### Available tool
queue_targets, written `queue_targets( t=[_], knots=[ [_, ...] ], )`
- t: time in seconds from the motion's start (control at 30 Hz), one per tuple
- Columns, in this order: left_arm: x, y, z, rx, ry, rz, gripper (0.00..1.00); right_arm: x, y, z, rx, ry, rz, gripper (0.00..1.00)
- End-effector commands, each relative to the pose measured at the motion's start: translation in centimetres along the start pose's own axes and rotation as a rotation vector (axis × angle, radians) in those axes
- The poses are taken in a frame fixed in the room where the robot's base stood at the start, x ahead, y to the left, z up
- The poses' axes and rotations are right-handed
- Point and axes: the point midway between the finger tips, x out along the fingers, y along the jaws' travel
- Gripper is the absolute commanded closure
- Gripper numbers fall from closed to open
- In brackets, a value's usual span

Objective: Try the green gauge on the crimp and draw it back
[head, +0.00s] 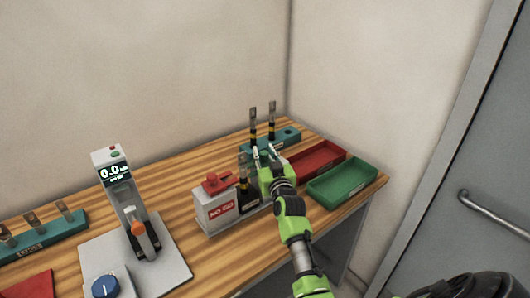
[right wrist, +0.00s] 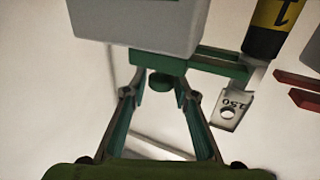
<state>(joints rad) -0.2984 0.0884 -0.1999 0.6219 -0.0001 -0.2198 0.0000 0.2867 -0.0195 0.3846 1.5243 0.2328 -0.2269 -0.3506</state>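My right gripper (head: 264,153) is over the right part of the table. In the right wrist view its fingers (right wrist: 161,88) are apart, on either side of the round dark-green knob (right wrist: 160,80) of the green gauge. The gauge's green bar (right wrist: 205,66) lies against a pale grey block (right wrist: 135,25) and reaches toward the cable. The cable (right wrist: 270,28), black with a yellow band, ends in a metal lug (right wrist: 231,110) marked 250. In the head view this cable (head: 243,173) stands upright left of the gripper, which hides the green gauge. My left gripper is not in view.
The red gauge (head: 216,181) sits on a white NO GO block (head: 214,210). A teal rack (head: 287,136) with two cables stands behind. Red (head: 334,152) and green (head: 357,188) trays are on the right. A meter device (head: 123,199) and another teal rack (head: 62,234) are left.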

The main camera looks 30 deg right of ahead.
Motion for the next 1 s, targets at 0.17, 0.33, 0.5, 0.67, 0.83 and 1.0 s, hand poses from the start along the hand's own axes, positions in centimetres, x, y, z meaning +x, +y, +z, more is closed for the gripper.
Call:
queue_targets(
  t=[0.17, 0.33, 0.5, 0.67, 0.83, 1.0],
  knots=[
    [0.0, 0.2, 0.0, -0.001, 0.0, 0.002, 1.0, 0.0, 0.1, -0.1, -0.001, 0.001, 0.001, 0.62],
    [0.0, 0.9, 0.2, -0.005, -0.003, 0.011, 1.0, 0.0, 0.1, -0.1, -0.001, 0.001, 0.001, 0.62],
    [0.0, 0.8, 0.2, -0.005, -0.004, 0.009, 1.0, -0.9, 0.1, 0.1, -0.001, 0.0, 0.001, 0.62],
    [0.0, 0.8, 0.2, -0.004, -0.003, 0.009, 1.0, -3.4, 0.1, 0.1, -0.001, -0.001, 0.001, 0.62],
    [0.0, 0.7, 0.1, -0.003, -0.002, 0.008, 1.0, -6.9, 0.1, 0.2, 0.0, -0.001, 0.001, 0.62],
    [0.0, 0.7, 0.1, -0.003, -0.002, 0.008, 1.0, -9.8, 0.1, 0.2, -0.001, -0.002, 0.001, 0.62]
  ],
)
